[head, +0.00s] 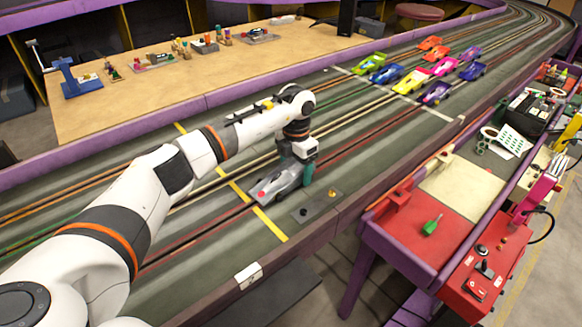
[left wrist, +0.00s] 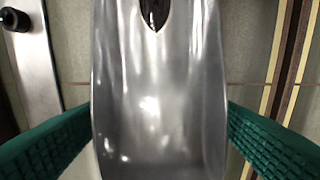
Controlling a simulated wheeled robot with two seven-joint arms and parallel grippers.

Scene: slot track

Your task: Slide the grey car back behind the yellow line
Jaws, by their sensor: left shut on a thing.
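The grey car (head: 277,186) sits on the track in the head view, close beside the yellow line (head: 235,187), on its right, up-track side. Its near end lies very near the line; I cannot tell whether it touches it. My left gripper (head: 298,172) reaches down over the car's far end and is shut on it. In the left wrist view the car's smooth grey body (left wrist: 160,100) fills the middle between the two green fingers (left wrist: 158,140), with a dark pointed opening at the top. My right gripper is not in view.
Several coloured cars (head: 411,80) stand farther up the track near a white line (head: 437,113). A metal plate with two knobs (head: 319,206) lies beside the grey car near the track's edge. A red and purple workbench (head: 400,237) stands at the right. The lane left of the yellow line looks clear.

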